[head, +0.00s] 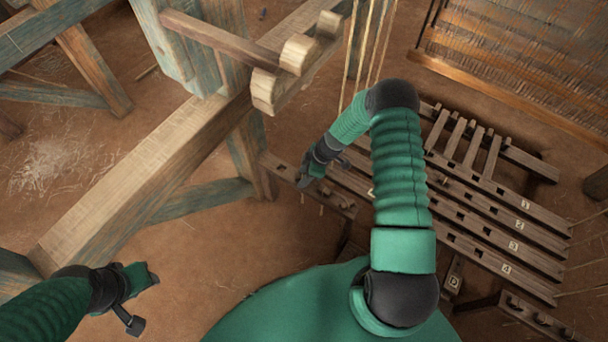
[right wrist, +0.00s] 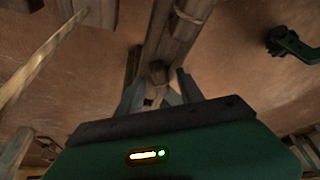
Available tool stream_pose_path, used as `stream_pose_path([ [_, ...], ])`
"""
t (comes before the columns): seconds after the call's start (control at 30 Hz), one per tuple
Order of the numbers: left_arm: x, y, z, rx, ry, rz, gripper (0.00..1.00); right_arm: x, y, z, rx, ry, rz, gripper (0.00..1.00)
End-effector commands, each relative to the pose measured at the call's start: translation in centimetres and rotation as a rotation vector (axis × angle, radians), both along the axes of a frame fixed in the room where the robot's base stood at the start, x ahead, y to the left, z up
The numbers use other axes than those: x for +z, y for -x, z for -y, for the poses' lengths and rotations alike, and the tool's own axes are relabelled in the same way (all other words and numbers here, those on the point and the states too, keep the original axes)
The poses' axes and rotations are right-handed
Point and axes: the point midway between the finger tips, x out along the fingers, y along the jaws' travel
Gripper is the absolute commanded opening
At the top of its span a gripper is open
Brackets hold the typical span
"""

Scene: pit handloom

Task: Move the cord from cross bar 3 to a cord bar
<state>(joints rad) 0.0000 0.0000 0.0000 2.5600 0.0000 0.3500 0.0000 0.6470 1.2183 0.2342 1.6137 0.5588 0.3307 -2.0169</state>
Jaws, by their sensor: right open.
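Cross bar 3 (head: 485,234) is a long brown wooden bar with dark slots and a white "3" label, set among the parallel numbered bars at right. A short wooden bar with holes and small pegs (head: 338,200) lies at centre; it may be a cord bar. My right gripper (head: 307,178) is over this bar's left part. In the right wrist view its jaws (right wrist: 158,92) are apart, with a wooden piece (right wrist: 158,72) beyond and between them. I cannot make out a cord in them. My left gripper (head: 142,300) is open and empty at lower left.
A heavy wooden loom beam (head: 150,180) runs diagonally at left. Pale cords (head: 370,45) hang at the top centre. Another pegged bar (head: 530,318) is at lower right. My right arm hides the left part of the numbered bars. Bare brown floor lies between.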

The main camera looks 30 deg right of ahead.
Motion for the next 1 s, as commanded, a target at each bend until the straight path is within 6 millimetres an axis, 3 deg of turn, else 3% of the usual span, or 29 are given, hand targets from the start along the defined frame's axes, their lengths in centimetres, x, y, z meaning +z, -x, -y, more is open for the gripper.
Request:
stream_pose_path([
  [0.13, 0.3, 0.0, 0.0, 0.0, 0.0, 0.0, 0.36, 0.5, 0.1, 0.2, -0.001, 0.0, 0.0, 0.44],
  [0.23, 1.0, 0.0, 0.0, 0.0, 0.0, 0.0, 0.36, 2.1, 0.4, 0.7, -0.003, 0.001, 0.002, 0.44],
  [0.5, 4.0, 0.0, 0.0, 0.0, 0.0, 0.0, 0.36, 9.4, 2.1, 3.1, -0.003, 0.002, 0.002, 0.44],
  [0.7, 5.4, 0.0, 0.0, 0.0, 0.0, 0.0, 0.36, 13.8, 3.3, 4.6, -0.002, 0.0, 0.0, 0.44],
  [0.83, 5.7, 0.0, 0.0, 0.0, 0.0, 0.0, 0.36, 15.2, 3.7, 5.1, 0.0, 0.0, 0.0, 0.44],
  [1.0, 5.7, 0.0, 0.0, 0.0, 0.0, 0.0, 0.36, 15.4, 3.9, 5.2, 0.0, -0.001, -0.002, 0.44],
])
